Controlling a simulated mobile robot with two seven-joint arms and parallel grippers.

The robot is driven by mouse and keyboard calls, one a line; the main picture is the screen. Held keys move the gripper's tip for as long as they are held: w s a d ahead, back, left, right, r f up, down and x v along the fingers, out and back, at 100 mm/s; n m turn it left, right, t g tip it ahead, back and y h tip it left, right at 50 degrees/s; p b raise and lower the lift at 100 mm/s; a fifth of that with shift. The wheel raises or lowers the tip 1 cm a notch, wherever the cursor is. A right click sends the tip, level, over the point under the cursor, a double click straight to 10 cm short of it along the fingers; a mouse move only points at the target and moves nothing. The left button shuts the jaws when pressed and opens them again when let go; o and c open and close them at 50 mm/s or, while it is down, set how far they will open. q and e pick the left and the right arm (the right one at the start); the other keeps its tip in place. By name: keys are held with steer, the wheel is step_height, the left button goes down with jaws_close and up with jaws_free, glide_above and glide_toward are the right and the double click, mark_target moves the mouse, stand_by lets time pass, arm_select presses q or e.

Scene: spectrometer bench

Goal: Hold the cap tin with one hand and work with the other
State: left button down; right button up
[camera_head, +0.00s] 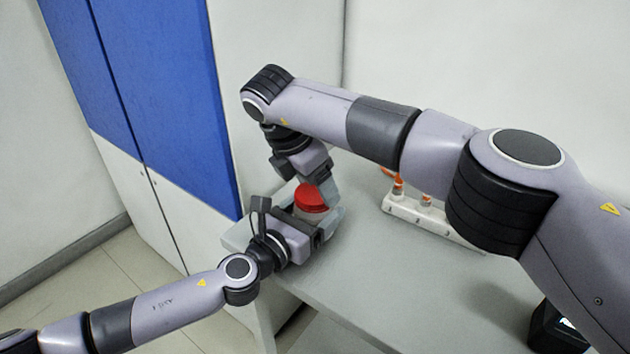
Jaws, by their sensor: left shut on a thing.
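The cap tin (311,198) shows its round red lid near the left end of the grey bench. My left gripper (318,222) comes in from the left and is shut on the tin, its fingers around the lower body. Most of the tin's body is hidden by that gripper. My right gripper (317,187) points down from above, its fingers right at the red lid. One finger shows at the lid's right side. I cannot tell whether the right fingers are closed on the lid or only beside it.
A white rack (405,212) with small orange-topped vials (397,185) stands on the bench (350,275) to the right, partly behind my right arm. A black device (553,332) is at the lower right. A blue and white cabinet (165,95) stands behind on the left.

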arm_select(q)
steer(key=shift+f, duration=0.1)
arm_select(e)
steer(key=o, duration=1.1)
steer(key=shift+r, duration=2.3)
